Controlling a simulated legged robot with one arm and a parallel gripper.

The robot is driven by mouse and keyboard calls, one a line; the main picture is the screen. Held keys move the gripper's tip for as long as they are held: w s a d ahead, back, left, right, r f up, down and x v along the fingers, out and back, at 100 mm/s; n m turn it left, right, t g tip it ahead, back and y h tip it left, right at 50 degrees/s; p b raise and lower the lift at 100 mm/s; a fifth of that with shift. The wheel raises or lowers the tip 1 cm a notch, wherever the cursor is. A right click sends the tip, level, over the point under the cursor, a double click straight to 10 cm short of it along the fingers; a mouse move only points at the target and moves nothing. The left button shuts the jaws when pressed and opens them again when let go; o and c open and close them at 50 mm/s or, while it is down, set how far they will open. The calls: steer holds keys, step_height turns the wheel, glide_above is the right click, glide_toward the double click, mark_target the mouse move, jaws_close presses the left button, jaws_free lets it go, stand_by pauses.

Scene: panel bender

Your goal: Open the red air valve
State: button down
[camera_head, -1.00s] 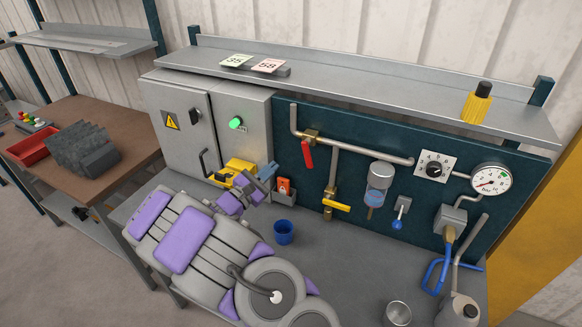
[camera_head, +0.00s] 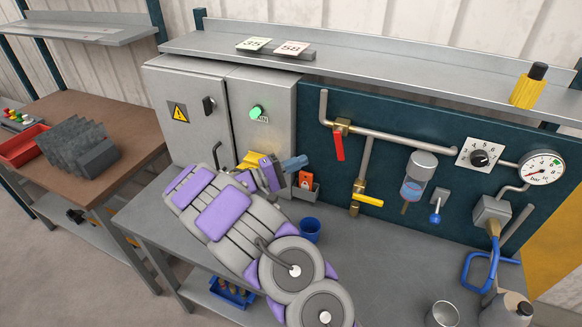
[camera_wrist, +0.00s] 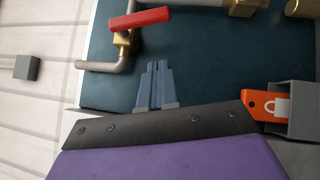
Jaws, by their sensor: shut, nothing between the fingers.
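The red air valve is a red lever handle (camera_head: 339,146) on a brass body (camera_head: 341,126) in the grey pipe, on the dark teal panel. In the head view the handle hangs down, across the pipe. In the wrist view the red handle (camera_wrist: 141,18) shows at the top, ahead of the fingers. My gripper (camera_head: 303,162) is shut and empty, with its blue-grey fingers pointing right, left of and below the handle and apart from it. In the wrist view the gripper (camera_wrist: 156,64) shows its two fingers side by side against bare panel.
A grey holder with an orange-red tag (camera_head: 306,180) is just below my gripper. A grey cabinet (camera_head: 188,120) stands left. A yellow lever (camera_head: 369,200), a glass bowl (camera_head: 417,177) and a gauge (camera_head: 541,168) are right. A blue cup (camera_head: 310,230) stands on the bench.

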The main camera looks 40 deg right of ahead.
mark_target(340, 145)
steer(key=s+d+r, duration=0.1)
steer(key=s+d, duration=0.3)
steer(key=d, duration=0.1)
steer(key=shift+s+d+r+b, duration=0.3)
steer(key=shift+s+r+b, duration=0.05)
steer(key=shift+r+b, duration=0.05)
steer(key=shift+d, duration=0.15)
